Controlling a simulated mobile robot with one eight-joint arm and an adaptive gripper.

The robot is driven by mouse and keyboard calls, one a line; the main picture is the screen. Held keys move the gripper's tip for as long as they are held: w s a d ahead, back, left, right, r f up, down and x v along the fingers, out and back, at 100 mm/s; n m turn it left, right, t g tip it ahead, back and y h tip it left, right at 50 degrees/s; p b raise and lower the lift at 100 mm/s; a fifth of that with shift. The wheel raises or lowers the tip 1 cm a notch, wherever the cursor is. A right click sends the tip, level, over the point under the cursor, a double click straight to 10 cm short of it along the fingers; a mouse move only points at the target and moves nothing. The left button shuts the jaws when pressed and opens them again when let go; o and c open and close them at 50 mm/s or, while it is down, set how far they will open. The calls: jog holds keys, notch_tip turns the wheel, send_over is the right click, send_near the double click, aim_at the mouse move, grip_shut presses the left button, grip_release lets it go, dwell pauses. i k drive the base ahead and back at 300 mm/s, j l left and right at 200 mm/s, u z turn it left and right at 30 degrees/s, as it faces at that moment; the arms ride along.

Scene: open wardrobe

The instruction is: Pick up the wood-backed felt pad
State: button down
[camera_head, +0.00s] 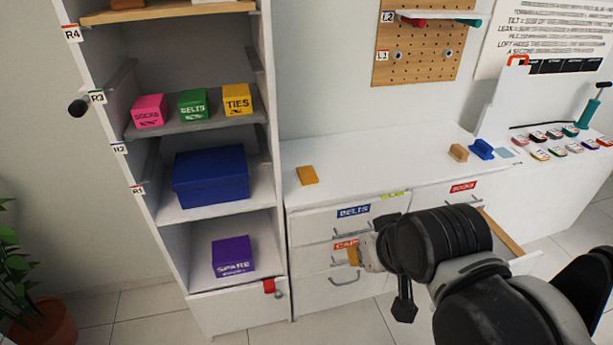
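A small tan wooden block (458,152), which looks like the wood-backed felt pad, lies on the white counter (390,160) left of a blue handled block (482,149). I cannot see any felt on its underside. A flat orange-yellow piece (307,175) lies at the counter's left end. My gripper (359,253) is low in front of the drawers, below the counter top and well away from the tan block. A small yellowish piece shows at its tip; I cannot tell whether it is held or where the fingers stand.
An open shelf unit (277,200) stands left with labelled boxes and a blue box (210,175). A drawer (505,240) at right stands partly open behind my arm. Several small coloured items and a green-handled tool (590,110) are at far right. The counter's middle is clear.

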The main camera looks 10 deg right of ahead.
aim_at(458, 153)
jog(key=i+l, duration=0.65)
jog(key=i, duration=0.15)
jog(key=i+l+z, duration=0.1)
jog(key=i+l, duration=0.5)
jog(key=i, duration=0.15)
